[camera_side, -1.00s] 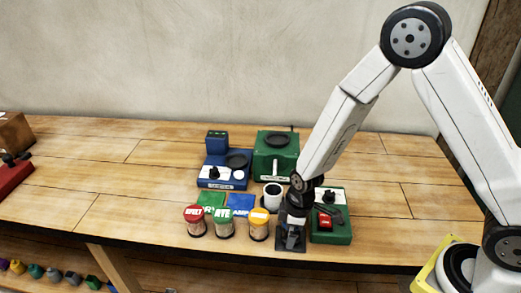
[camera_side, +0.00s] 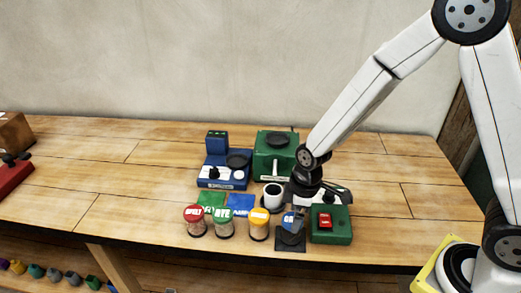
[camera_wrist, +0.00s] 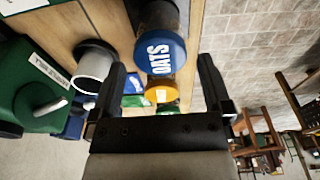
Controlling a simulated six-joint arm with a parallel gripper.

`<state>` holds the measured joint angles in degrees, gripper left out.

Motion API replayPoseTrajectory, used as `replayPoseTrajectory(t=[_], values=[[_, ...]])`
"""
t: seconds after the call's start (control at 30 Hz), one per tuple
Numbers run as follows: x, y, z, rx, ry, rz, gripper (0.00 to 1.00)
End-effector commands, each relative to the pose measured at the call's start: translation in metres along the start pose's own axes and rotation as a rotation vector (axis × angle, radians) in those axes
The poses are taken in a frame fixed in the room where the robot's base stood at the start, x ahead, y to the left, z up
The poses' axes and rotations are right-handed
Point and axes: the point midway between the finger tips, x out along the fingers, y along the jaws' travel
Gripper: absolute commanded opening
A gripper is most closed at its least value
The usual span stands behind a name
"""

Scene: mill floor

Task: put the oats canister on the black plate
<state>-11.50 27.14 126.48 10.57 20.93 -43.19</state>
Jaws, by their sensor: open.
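The oats canister has a blue lid with white lettering, and its lid (camera_wrist: 162,53) shows in the middle of the wrist view. In the side view the canister (camera_side: 288,219) is partly hidden by my gripper. It appears upright over a flat black square plate (camera_side: 290,246) at the table's front edge. Its contact with the plate is hidden. My gripper (camera_side: 297,217) is open. In the wrist view its two fingers (camera_wrist: 162,72) are spread to either side of the lid, with visible gaps.
Canisters with yellow (camera_side: 259,216), green (camera_side: 223,215) and red (camera_side: 194,213) lids stand left of the plate. A white cup (camera_side: 273,197) is behind. A green box with a red switch (camera_side: 331,228) is close on the right. A blue scale (camera_side: 222,178) and green mill (camera_side: 275,156) stand farther back.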

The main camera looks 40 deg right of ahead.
Motion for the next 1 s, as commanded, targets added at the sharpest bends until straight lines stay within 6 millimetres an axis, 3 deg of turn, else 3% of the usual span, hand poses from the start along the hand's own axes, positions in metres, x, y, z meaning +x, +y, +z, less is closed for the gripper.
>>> replayPoseTrajectory(t=[0.5, 1.0], values=[[-0.052, 0.000, 0.000, 0.002, 0.002, 0.000, 1.00], [-0.058, 0.000, 0.000, 0.001, 0.000, -0.001, 1.00]])
